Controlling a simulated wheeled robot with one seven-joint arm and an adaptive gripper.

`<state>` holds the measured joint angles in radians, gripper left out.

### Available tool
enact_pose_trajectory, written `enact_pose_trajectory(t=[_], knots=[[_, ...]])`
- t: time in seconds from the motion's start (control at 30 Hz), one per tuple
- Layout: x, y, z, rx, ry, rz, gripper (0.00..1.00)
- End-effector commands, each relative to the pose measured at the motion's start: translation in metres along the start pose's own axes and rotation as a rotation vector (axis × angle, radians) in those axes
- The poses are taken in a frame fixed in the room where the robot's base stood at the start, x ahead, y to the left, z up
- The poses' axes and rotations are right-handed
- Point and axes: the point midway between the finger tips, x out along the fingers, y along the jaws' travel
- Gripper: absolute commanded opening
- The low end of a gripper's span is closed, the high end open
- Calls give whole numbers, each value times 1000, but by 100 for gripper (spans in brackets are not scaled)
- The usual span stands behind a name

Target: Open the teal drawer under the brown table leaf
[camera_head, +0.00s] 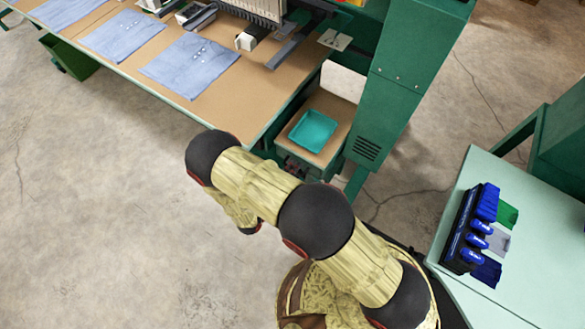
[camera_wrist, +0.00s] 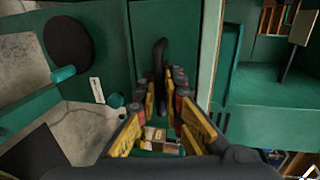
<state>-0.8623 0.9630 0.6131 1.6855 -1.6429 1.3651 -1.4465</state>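The brown table leaf (camera_head: 338,106) holds a teal tray (camera_head: 313,131) in the head view. A dark recess with small parts shows under its front edge, and my arm partly hides that area. In the wrist view a green panel (camera_wrist: 143,28) fills the upper middle. A black upright bar-like handle (camera_wrist: 160,62) stands in front of it. My gripper (camera_wrist: 164,95) is open, with its yellow-padded fingers on either side of the handle's lower part. I cannot tell whether either finger touches it. My gripper is not clearly visible in the head view.
The long brown table (camera_head: 250,90) with folded blue shirts (camera_head: 190,66) lies to the left. A green machine column (camera_head: 395,80) rises right of the leaf. A pale green table (camera_head: 530,245) with blue-capped items stands at right.

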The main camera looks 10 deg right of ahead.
Motion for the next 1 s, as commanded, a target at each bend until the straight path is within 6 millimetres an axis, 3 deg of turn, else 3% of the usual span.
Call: enact_pose_trajectory(t=[0.13,0.83,1.0], knots=[[0,0,0,0,0,0,0],[0,0,0,1,0,-1,0],[-16,2,2,-1,-3,-1,0]])
